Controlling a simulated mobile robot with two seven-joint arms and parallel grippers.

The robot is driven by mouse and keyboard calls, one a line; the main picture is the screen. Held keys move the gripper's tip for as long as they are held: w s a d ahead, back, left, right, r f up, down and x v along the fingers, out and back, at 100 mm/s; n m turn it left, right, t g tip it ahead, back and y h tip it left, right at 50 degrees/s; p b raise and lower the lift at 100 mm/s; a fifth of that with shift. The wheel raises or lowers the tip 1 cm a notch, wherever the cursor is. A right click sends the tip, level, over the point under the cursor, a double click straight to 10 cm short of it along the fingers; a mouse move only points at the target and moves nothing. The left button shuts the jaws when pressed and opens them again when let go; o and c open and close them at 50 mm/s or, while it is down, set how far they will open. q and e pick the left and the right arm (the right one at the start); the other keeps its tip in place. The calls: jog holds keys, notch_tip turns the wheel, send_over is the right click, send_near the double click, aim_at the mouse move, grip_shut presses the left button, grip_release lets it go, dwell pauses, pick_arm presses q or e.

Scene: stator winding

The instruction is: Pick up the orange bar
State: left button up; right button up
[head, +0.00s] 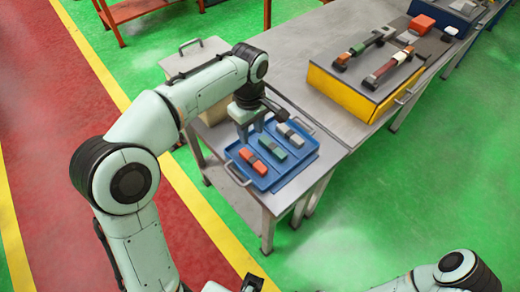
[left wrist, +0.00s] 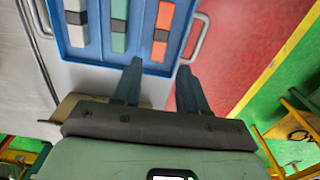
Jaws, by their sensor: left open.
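The orange bar (head: 261,168) has a dark band across its middle and lies in the blue tray (head: 294,166), at the side nearest me. In the left wrist view the orange bar (left wrist: 165,14) is at the top, beyond my fingertips. My left gripper (head: 251,134) points down over the tray's left side, open and empty. In the left wrist view my left gripper's fingers (left wrist: 160,68) are apart, with the near end of the orange bar ahead of the gap between them.
A green bar (head: 279,154) and a grey bar (head: 297,140) lie beside it in the tray. The tray has metal handles and stands on a grey metal table (head: 325,150). A yellow-sided box (head: 342,94) with more parts stands at the back right.

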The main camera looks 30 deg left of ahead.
pick_arm(q)
jog(key=b, duration=0.1)
send_over(253, 160)
jog(key=f, duration=0.7)
jog(key=shift+s+a+f, duration=0.1)
jog(key=shift+s+a, duration=0.1)
jog(key=shift+w+d+f+b, duration=0.1)
jog(key=shift+f+b, duration=0.05)
jog(key=shift+f, duration=1.35)
jog(key=shift+w+d+f+b, duration=0.1)
jog(key=shift+f+b, duration=0.05)
jog(key=shift+f, duration=1.3)
grip_shut()
pick_arm(e)
jog(key=shift+s+f, duration=0.65)
jog(key=shift+f, duration=0.25)
